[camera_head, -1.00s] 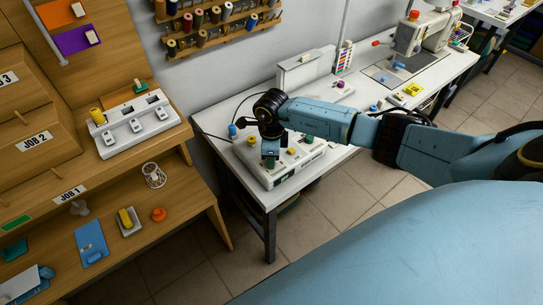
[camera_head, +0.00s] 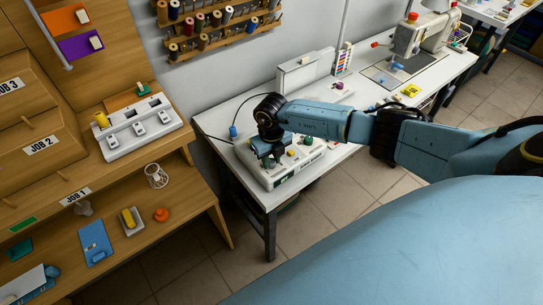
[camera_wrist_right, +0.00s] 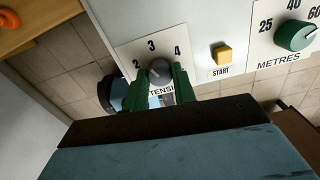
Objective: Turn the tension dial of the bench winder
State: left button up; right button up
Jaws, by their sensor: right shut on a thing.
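The bench winder (camera_head: 285,180) is a white box on the white table. Its grey tension dial (camera_wrist_right: 159,70) shows in the right wrist view, with the numbers 2, 3 and 4 around its upper side and a partly covered TENSION label below. My right gripper (camera_wrist_right: 160,82) is shut on this dial, one green finger on each side. In the head view my right gripper (camera_head: 273,155) is over the left part of the winder, and my arm hides the dial there. I cannot make out exactly where the dial's pointer stands. My left gripper is not in view.
A yellow START button (camera_wrist_right: 222,54) and a green METRES dial (camera_wrist_right: 296,35) sit right of the tension dial. A blue item (camera_head: 233,131) stands at the table's back left. A wooden shelf unit (camera_head: 190,205) stands left. A sewing machine (camera_head: 436,30) is farther right.

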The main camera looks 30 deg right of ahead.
aim_at(271, 161)
jog(key=m+p, duration=0.1)
jog(key=m, duration=0.3)
jog(key=shift+r+m+p, duration=0.1)
jog(key=shift+m+p, duration=0.2)
jog(key=shift+m, duration=0.1)
jog(key=shift+w, duration=0.1)
jog(key=o, duration=1)
notch_tip(271, 161, up, 13)
jog(key=shift+r+p, duration=0.15)
jog(key=shift+p, duration=0.15)
dwell(0.3)
